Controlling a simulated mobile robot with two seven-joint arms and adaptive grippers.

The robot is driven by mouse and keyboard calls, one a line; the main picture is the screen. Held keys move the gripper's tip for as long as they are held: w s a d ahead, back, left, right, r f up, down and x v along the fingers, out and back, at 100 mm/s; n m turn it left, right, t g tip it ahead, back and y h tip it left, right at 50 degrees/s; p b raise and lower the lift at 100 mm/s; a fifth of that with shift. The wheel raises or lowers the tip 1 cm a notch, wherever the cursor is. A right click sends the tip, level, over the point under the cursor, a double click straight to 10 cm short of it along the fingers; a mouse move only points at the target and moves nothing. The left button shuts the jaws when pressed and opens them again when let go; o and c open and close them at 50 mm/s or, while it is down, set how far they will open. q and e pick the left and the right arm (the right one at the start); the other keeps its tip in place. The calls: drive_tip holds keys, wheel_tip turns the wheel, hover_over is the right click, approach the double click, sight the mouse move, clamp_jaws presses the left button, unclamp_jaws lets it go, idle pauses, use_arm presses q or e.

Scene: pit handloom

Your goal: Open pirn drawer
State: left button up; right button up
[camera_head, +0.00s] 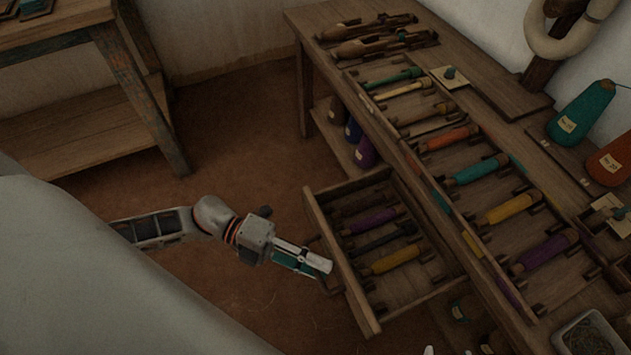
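The pirn drawer (362,312) is pulled out from the wooden bench towards the left. Its inside shows, with purple, dark and yellow pirns lying in rows. My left gripper (318,266) is at the outer face of the drawer front. Its fingers look closed around the drawer handle (331,289), whose ends show on either side; the gripped part is hidden. Pale tips at the bottom edge appear to be my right gripper (449,351); most of it is cut off, so its state is unclear.
The bench top (345,60) holds several coloured pirns in rows and wooden shuttles (380,42). A lower shelf holds dark cones (364,152). Another table (60,40) stands at upper left. The brown floor between is clear.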

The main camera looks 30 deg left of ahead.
use_arm(q)
drive_tip(key=s+a+r, duration=0.1)
drive_tip(key=a, duration=1)
drive_tip(key=shift+s+a+r, duration=0.35)
drive_tip(key=shift+a+r, duration=0.05)
